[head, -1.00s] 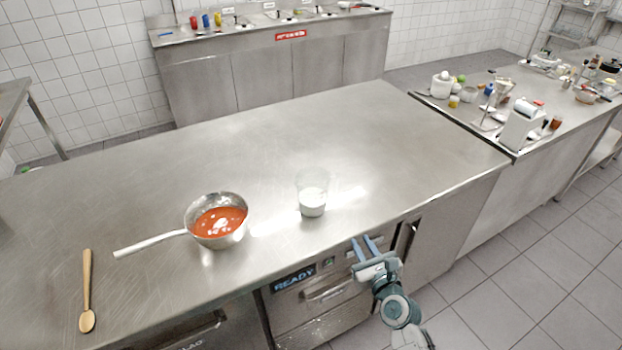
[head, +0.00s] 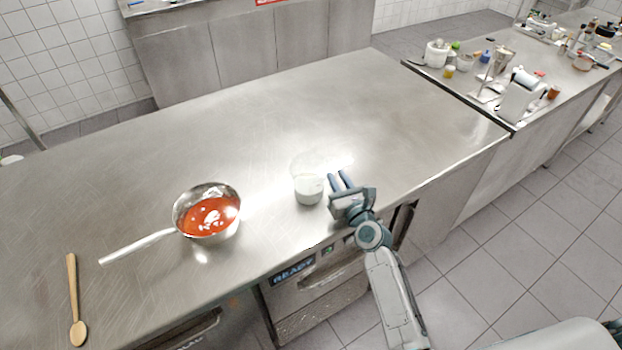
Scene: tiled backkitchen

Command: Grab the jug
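The jug (head: 308,188) is a clear, see-through vessel with white liquid in its lower part. It stands upright on the steel counter, right of the saucepan. My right gripper (head: 340,180) is over the counter's front edge, just to the right of the jug. Its two blue-grey fingers are apart, with nothing visible between them, and point toward the back of the counter. I cannot tell whether a finger touches the jug. My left gripper is not in view.
A steel saucepan (head: 207,212) with red sauce and white bits stands left of the jug, handle pointing left. A wooden spoon (head: 74,300) lies at the far left. The steel counter (head: 250,130) is clear behind them. A side counter (head: 455,88) at right holds several kitchen items.

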